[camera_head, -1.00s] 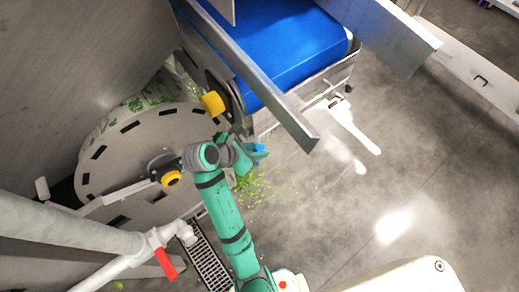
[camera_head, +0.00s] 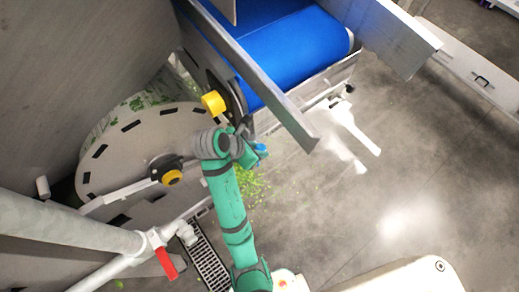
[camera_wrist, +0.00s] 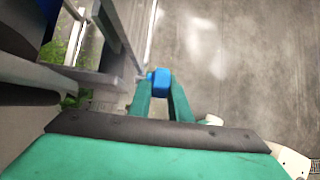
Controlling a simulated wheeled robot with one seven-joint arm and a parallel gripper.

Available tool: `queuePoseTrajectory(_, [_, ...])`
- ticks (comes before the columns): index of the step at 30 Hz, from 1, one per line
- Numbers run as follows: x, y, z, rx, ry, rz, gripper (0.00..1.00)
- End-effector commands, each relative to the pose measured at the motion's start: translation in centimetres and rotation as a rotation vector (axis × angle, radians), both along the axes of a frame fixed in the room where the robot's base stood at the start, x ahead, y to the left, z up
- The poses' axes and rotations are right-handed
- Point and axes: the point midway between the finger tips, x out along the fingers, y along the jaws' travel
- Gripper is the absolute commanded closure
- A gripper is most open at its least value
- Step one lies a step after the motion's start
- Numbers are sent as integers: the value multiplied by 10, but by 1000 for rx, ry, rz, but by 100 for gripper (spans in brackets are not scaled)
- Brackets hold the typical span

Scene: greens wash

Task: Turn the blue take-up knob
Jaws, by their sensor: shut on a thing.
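The blue take-up knob (camera_wrist: 160,77) sits between my gripper's two green fingertips in the wrist view. In the head view a small part of the knob (camera_head: 261,149) shows beside the conveyor's lower side frame. My gripper (camera_wrist: 160,88) is shut on the knob. How far the knob is turned cannot be made out.
The blue conveyor belt (camera_head: 290,45) and its metal side rail (camera_head: 262,85) lie just above my gripper. A yellow knob (camera_head: 213,103) is close by. Floor at right is clear.

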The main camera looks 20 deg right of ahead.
Motion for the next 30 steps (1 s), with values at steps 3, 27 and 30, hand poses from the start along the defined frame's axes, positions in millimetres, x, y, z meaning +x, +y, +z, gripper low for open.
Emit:
queuePoseTrajectory(3, [0, 0, -1, 0, 2, -1, 80])
queuePoseTrajectory(27, [1, 0, 0, -48, -19, 2, 64])
queuePoseTrajectory(30, [1, 0, -1, -82, -30, 3, 64])
